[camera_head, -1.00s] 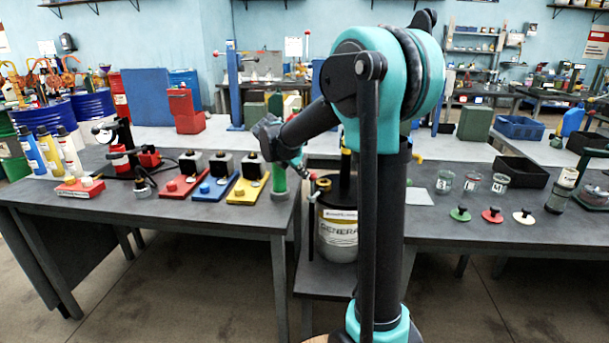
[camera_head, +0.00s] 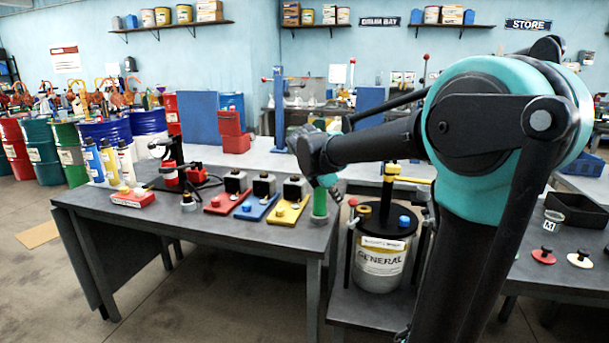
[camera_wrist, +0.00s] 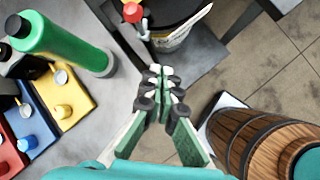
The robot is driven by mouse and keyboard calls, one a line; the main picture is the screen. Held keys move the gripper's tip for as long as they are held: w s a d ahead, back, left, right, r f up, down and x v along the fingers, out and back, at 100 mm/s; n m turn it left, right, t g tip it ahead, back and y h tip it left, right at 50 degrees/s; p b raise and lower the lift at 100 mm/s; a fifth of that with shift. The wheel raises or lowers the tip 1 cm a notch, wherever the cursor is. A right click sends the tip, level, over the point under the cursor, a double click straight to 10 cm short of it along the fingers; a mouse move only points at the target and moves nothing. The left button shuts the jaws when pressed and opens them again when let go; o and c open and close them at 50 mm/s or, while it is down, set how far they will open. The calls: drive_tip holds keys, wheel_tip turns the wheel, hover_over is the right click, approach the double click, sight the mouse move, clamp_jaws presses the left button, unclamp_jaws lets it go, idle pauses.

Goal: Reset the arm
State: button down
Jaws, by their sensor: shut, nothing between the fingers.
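My gripper (camera_wrist: 163,88) shows in the wrist view with its fingertips together and nothing between them. It hangs above the gap between the grey bench on the left and a wooden barrel (camera_wrist: 245,135) on the right. In the head view my arm reaches left from its large teal joint, and its wrist is near the right end of the left bench (camera_head: 190,240); the fingers are hard to make out there. A green bottle (camera_wrist: 55,40) stands on the bench beside the gripper, apart from it, and also shows in the head view (camera_head: 320,203).
A drum labelled GENERAL (camera_head: 380,262) stands on a low stand right of the bench. Red (camera_head: 222,203), blue (camera_head: 256,207) and yellow (camera_head: 289,211) bases line the bench's right part. Barrels stand at the far left. Floor is open at the front left.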

drive_tip(key=s+d+f+m+y, duration=0.2)
drive_tip(key=s+f+m, duration=0.8)
drive_tip(key=s+m, duration=0.1)
drive_tip(key=s+d+f+m+y, duration=0.2)
drive_tip(key=s+f+m+y, duration=0.1)
drive_tip(key=s+f+m, duration=0.8)
drive_tip(key=shift+s+d+f, duration=0.15)
drive_tip(key=shift+s+d, duration=0.05)
drive_tip(key=shift+s, duration=1.05)
